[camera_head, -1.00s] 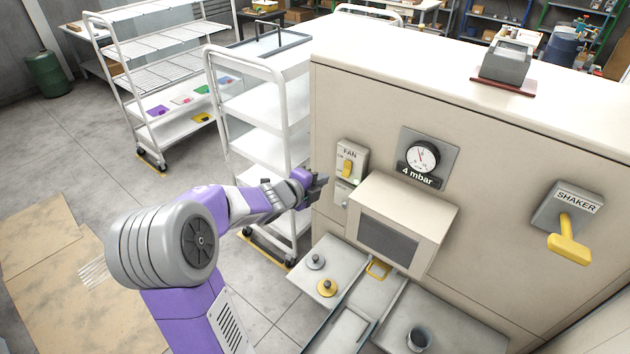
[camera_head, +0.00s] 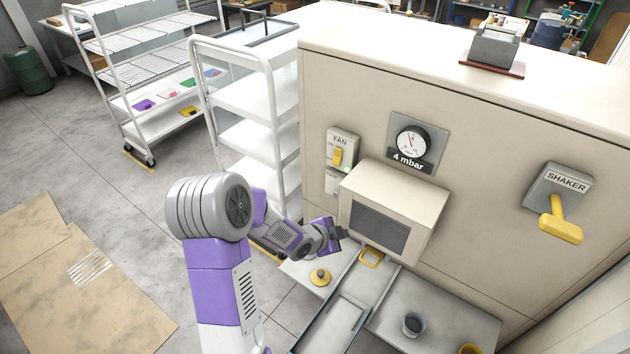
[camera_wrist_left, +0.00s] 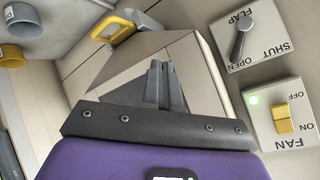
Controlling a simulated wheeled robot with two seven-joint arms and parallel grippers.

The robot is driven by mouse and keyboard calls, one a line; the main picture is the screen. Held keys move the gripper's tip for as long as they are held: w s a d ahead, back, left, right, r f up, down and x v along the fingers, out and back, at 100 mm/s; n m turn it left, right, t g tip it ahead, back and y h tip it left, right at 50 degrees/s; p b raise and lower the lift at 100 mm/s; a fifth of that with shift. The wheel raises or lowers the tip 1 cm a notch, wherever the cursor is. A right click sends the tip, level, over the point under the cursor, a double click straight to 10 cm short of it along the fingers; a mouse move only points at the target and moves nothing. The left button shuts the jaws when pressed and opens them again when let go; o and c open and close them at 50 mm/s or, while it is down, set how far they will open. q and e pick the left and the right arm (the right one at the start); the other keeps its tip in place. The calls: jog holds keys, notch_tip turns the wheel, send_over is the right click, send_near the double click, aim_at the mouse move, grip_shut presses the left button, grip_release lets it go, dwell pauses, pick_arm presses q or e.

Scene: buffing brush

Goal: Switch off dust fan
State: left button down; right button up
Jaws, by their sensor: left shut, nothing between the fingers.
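The fan switch box (camera_head: 341,146) is on the beige cabinet front, left of the pressure dial. Its yellow switch (camera_head: 337,157) also shows in the wrist view (camera_wrist_left: 283,119), between ON and OFF marks; I cannot tell its position. A green lamp (camera_wrist_left: 253,100) beside it is lit. My left gripper (camera_head: 335,235) is below the fan box, in front of the lower left of the protruding windowed box. Its fingers (camera_wrist_left: 165,85) are shut and empty, apart from the switch. My right gripper is not in view.
A flap lever box (camera_wrist_left: 245,40) sits close to the fan box. The windowed box (camera_head: 395,205) juts out beside my gripper. A white cart (camera_head: 250,100) is on the left.

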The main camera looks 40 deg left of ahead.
pick_arm(q)
jog(key=s+d+f+n+g+h+b, duration=0.15)
jog(key=s+d+f+n+g, duration=0.35)
jog(key=d+f, duration=0.7)
jog(key=s+d+f+n+g, duration=0.2)
jog(key=s+d+f+n, duration=0.1)
jog(key=s+f, duration=0.3)
jog(key=s+d+f+n+g+h, duration=0.1)
jog(key=s+d+f+n, duration=0.3)
jog(key=s, duration=0.6)
jog(key=shift+s+d+f+g+b, duration=0.15)
jog(key=shift+d+f+g+b, duration=0.3)
jog(key=shift+d+f+g, duration=0.55)
jog(key=shift+d+r, duration=0.1)
jog(key=shift+d, duration=0.1)
